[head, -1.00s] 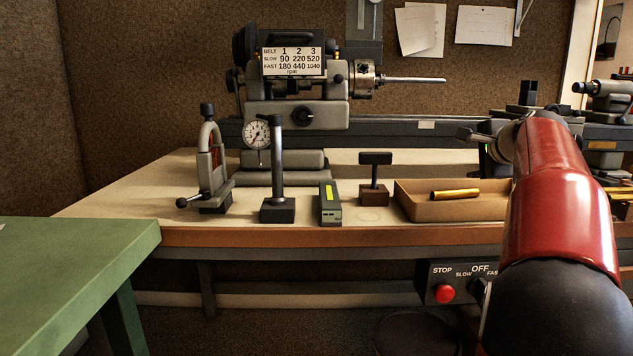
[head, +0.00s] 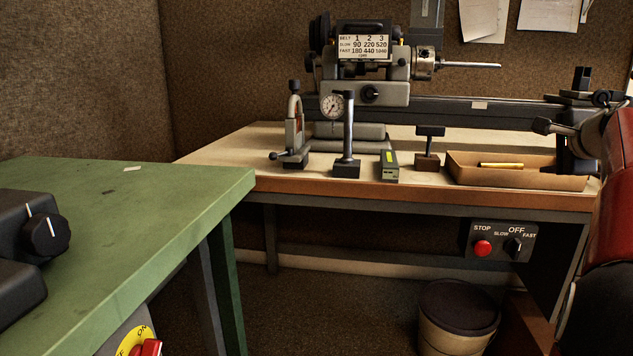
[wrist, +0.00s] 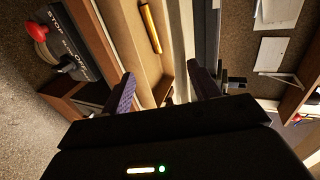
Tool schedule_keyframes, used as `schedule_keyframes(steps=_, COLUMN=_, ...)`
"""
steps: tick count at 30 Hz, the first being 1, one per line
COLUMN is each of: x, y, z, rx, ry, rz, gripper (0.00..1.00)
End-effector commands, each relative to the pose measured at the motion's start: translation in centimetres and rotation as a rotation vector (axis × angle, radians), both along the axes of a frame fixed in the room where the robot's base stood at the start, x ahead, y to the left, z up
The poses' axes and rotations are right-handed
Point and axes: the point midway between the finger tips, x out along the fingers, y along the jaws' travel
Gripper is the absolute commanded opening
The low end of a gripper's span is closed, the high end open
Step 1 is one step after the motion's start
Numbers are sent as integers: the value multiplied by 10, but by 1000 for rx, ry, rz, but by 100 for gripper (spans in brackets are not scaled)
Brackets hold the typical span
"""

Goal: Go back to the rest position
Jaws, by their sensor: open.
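My gripper (wrist: 160,85) is open in the wrist view, its two dark fingers spread apart with nothing between the tips. Beyond the fingers in that view lies a brass tube (wrist: 150,28) in a shallow cardboard tray (wrist: 120,22). In the head view my red arm is at the right edge, with its end near the tray's right side; the fingers cannot be made out there. The tray (head: 520,181) sits on the lathe bench (head: 240,167) at its right, with the brass tube (head: 501,165) inside it.
A green bench (head: 170,190) fills the left, bearing a dark device with a knob (head: 45,235). A lathe (head: 365,95), dial gauge stand (head: 347,140), small green-grey box (head: 388,166) and hammer-shaped tool (head: 428,150) stand on the lathe bench. A bin (head: 455,315) stands below the switch panel (head: 500,241).

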Motion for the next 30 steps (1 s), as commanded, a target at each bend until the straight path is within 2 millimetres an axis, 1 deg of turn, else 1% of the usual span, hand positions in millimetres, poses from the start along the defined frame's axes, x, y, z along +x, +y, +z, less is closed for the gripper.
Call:
schedule_keyframes(steps=1, x=0, y=10, z=-1, rx=-9, ry=10, rz=18, gripper=61)
schedule_keyframes(steps=7, x=-6, y=44, z=-11, rx=-61, ry=67, rz=83, gripper=61)
schedule_keyframes(steps=11, x=-13, y=74, z=-20, rx=-109, ry=114, rz=146, gripper=61)
schedule_keyframes(steps=14, x=-22, y=104, z=-32, rx=-158, ry=161, rz=210, gripper=61)
schedule_keyframes(steps=17, x=-35, y=138, z=-46, rx=-220, ry=216, rz=289, gripper=61)
schedule_keyframes(steps=19, x=-48, y=165, z=-59, rx=-277, ry=260, rz=358, gripper=61)
schedule_keyframes(steps=20, x=-55, y=179, z=-66, rx=-304, ry=282, rz=392, gripper=61)
schedule_keyframes(steps=21, x=-66, y=198, z=-76, rx=-345, ry=312, rz=445, gripper=61)
schedule_keyframes(steps=23, x=-88, y=229, z=-96, rx=-424, ry=364, rz=537, gripper=61)
schedule_keyframes(steps=24, x=-105, y=250, z=-110, rx=-484, ry=399, rz=606, gripper=61)
schedule_keyframes(steps=26, x=-132, y=278, z=-135, rx=-580, ry=453, rz=713, gripper=61)
schedule_keyframes(steps=27, x=-152, y=295, z=-151, rx=-646, ry=487, rz=785, gripper=61)
schedule_keyframes(steps=29, x=-181, y=315, z=-177, rx=-745, ry=534, rz=889, gripper=61)
schedule_keyframes(steps=30, x=-199, y=326, z=-193, rx=-808, ry=560, rz=953, gripper=61)
